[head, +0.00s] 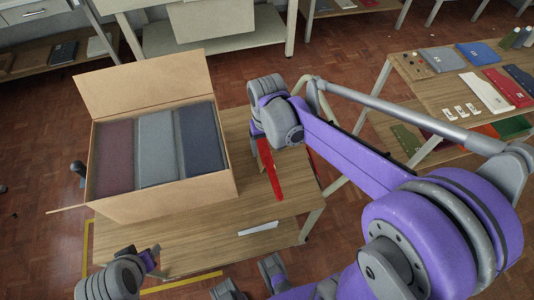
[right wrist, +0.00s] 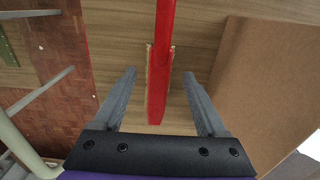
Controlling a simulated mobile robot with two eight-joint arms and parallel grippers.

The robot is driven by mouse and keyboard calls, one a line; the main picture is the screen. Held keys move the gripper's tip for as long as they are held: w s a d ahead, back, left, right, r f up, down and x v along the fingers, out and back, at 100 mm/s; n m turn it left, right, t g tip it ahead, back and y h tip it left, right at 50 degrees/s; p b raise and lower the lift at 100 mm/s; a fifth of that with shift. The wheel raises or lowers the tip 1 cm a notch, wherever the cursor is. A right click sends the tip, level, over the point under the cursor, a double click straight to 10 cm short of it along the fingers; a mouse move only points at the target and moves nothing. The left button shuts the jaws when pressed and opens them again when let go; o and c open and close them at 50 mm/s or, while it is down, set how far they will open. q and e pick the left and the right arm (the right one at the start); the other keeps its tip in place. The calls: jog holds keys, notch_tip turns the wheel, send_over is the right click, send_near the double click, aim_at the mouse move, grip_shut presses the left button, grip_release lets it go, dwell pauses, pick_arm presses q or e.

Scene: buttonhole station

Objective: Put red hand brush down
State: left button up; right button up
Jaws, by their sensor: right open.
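The red hand brush (head: 271,170) lies on the wooden table, to the right of the cardboard box. It also shows in the right wrist view (right wrist: 160,88), with tan bristles along its sides. My right gripper (right wrist: 160,74) is open, with one finger on each side of the brush and a visible gap to both. In the head view my right wrist hides the brush's far end and most of the fingers. My left gripper (head: 152,260) is at the lower left, near the table's front edge; its jaw state is unclear.
The open cardboard box (head: 190,195), holding dark red, grey and navy folded pieces, takes up the table's left part. A pale flat strip (head: 258,228) lies near the front right of the table (head: 215,240). A second table (head: 425,88) with cloths stands at right.

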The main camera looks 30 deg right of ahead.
notch_tip(320, 180, up, 6)
jog(key=n+t, duration=0.2)
jog(key=t, duration=0.3)
send_over(276, 195)
jog(key=f, duration=0.4)
jog(key=shift+w+f, duration=0.15)
jog(key=shift+w, duration=0.05)
jog(key=shift+s+f+n, duration=0.2)
jog(key=shift+n, duration=0.1)
jog(key=shift+p, duration=0.35)
jog(key=r+p, duration=0.2)
jog(key=w+r+p, duration=0.1)
jog(key=r+p, duration=0.1)
jog(key=r, duration=0.1)
jog(key=shift+w+r, duration=0.1)
jog(key=shift+r, duration=0.15)
